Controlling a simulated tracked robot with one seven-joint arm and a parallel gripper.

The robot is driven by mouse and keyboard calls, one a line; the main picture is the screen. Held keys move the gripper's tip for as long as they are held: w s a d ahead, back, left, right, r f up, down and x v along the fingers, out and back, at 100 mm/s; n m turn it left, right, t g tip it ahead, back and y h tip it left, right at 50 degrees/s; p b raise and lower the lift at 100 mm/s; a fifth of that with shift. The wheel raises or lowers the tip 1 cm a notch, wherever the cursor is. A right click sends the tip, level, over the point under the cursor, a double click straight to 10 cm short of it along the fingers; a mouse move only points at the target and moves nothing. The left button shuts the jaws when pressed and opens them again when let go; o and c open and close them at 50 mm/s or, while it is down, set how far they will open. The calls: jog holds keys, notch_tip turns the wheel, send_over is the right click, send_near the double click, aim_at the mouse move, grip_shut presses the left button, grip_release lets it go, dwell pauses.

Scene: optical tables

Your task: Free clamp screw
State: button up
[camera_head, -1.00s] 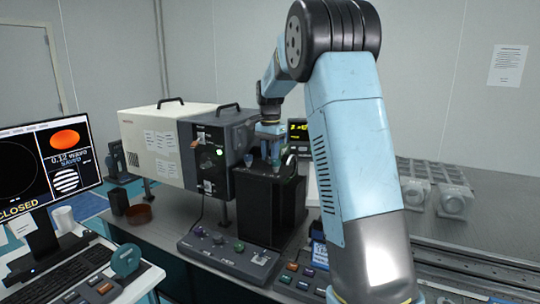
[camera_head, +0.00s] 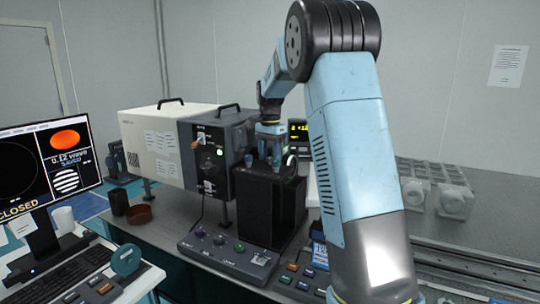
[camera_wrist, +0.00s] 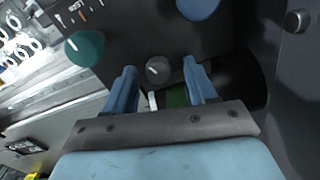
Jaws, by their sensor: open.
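My gripper (camera_head: 269,140) hangs at the top of a black box-shaped unit (camera_head: 268,205) in the head view. In the wrist view my gripper (camera_wrist: 159,67) is open, with its two blue fingers apart. A small grey knob with a light mark (camera_wrist: 158,72) shows between the fingertips and looks like the clamp screw; I cannot tell for sure. Whether the fingers touch it is unclear. A teal knob (camera_wrist: 85,48) lies to its left and a blue knob (camera_wrist: 197,8) above to the right.
A white and dark grey housing (camera_head: 168,145) stands left of the black unit. A button panel (camera_head: 232,252) lies in front of it. A monitor (camera_head: 55,160) stands at the left. Grey blocks (camera_head: 440,185) sit on the metal table at the right.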

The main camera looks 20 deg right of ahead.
aim_at(270, 157)
notch_tip(270, 157, up, 14)
jog(key=shift+f, duration=0.15)
dwell(0.6)
jog(key=shift+s, duration=0.1)
jog(key=s+a+r+n+t, duration=0.1)
jog(key=s+n+t, duration=0.15)
jog(key=s, duration=0.85)
jog(key=s+a+n+t, duration=0.1)
jog(key=s+n, duration=0.2)
jog(key=s, duration=0.7)
jog(key=s+a+f+n+t, duration=0.1)
jog(key=s+f+n, duration=0.2)
jog(key=s, duration=0.6)
jog(key=s+a+f+n+t, duration=0.1)
jog(key=s+f+n, duration=0.2)
jog(key=s+f, duration=0.5)
jog(key=shift+s+a, duration=0.4)
jog(key=shift+s, duration=0.7)
